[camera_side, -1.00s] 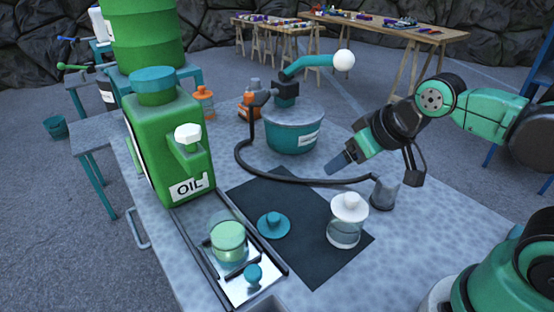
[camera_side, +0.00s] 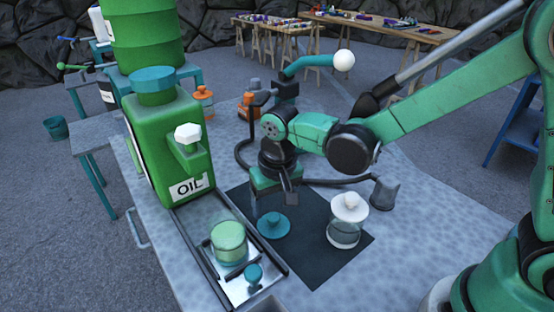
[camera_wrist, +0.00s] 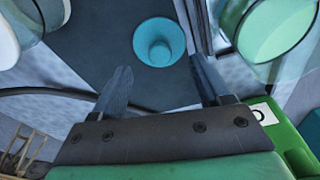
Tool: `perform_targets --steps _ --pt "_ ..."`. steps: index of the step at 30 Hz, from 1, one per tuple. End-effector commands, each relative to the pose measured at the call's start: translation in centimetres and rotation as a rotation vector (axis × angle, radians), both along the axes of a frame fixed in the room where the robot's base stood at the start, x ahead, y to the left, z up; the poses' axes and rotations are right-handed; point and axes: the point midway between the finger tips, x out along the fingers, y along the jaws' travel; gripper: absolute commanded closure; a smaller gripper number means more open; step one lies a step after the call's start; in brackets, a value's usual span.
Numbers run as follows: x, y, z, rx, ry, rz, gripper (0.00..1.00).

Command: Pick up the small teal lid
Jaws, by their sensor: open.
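The small teal lid (camera_side: 273,225) is a flat disc with a raised round knob. It lies on the dark mat (camera_side: 318,270). In the wrist view the teal lid (camera_wrist: 159,42) lies ahead of and between the fingers. My gripper (camera_side: 272,200) points down just above and behind the lid, apart from it. In the wrist view my gripper (camera_wrist: 163,75) is open, with nothing between its fingers.
A glass jar with a white lid (camera_side: 346,225) stands right of the teal lid. A jar of green liquid (camera_side: 228,241) sits on a metal tray (camera_side: 245,292) to the left. The green oil can (camera_side: 168,145) stands behind that tray. A black hose (camera_side: 330,182) runs behind the mat.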

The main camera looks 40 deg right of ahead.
Motion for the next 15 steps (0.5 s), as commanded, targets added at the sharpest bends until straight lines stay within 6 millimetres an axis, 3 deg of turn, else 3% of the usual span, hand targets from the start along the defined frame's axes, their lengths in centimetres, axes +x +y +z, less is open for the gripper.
perform_targets --steps 7,15 --pt "0.4 -0.1 -3.0 0.001 -0.001 -0.001 0.3" --pt "0.5 -0.2 -4.1 0.001 -0.001 0.0 0.3"
